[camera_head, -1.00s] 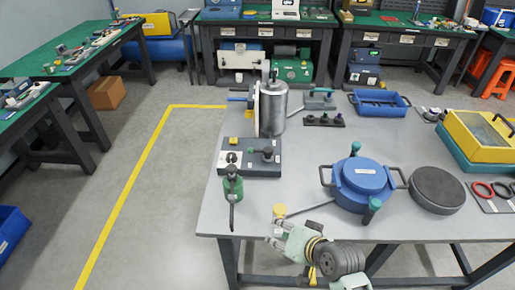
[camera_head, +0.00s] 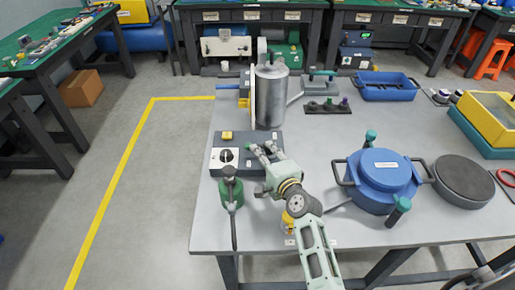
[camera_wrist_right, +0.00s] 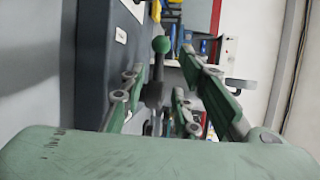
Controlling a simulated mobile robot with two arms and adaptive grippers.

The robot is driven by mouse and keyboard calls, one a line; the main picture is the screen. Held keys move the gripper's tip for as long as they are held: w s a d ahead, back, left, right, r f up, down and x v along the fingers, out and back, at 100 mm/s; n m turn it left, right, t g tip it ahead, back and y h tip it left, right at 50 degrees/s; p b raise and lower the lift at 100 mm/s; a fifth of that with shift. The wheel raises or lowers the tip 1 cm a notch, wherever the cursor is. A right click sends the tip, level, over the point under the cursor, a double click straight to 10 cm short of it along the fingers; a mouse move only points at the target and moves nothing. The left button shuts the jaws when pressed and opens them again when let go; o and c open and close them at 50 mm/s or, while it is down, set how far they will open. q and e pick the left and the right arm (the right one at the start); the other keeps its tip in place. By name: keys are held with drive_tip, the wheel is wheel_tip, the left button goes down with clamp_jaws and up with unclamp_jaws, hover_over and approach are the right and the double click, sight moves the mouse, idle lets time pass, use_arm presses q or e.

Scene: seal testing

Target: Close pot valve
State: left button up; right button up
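A dark grey control box (camera_head: 228,168) sits at the table's front left, with a yellow part and a round black-and-white knob on top. A small valve handle with a green ball (camera_wrist_right: 161,45) shows in the right wrist view, on a grey stem. My right gripper (camera_head: 263,150) is over the right part of this box, its fingers open. In the wrist view the green ball and stem appear between the fingers; contact cannot be told. In the head view the gripper hides the handle. A silver pot (camera_head: 271,95) stands upright behind the box. My left gripper is not in view.
A green bottle-like tool (camera_head: 231,190) with a long dark lever stands just left of my right gripper. A blue lidded pot (camera_head: 385,175) with side handles and a dark round disc (camera_head: 462,182) are to the right. A blue tray (camera_head: 386,88) lies behind.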

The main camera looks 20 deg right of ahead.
drive_tip(key=x, duration=0.3)
drive_tip(key=shift+f, duration=0.1)
drive_tip(key=shift+w+f, duration=0.15)
drive_tip(key=shift+w, duration=0.55)
drive_tip(key=c, duration=0.6)
clamp_jaws()
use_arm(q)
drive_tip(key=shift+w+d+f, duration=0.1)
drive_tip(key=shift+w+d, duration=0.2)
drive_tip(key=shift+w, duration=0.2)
use_arm(e)
drive_tip(key=shift+f, duration=0.1)
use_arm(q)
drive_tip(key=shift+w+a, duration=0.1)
use_arm(e)
drive_tip(key=shift+f, duration=0.1)
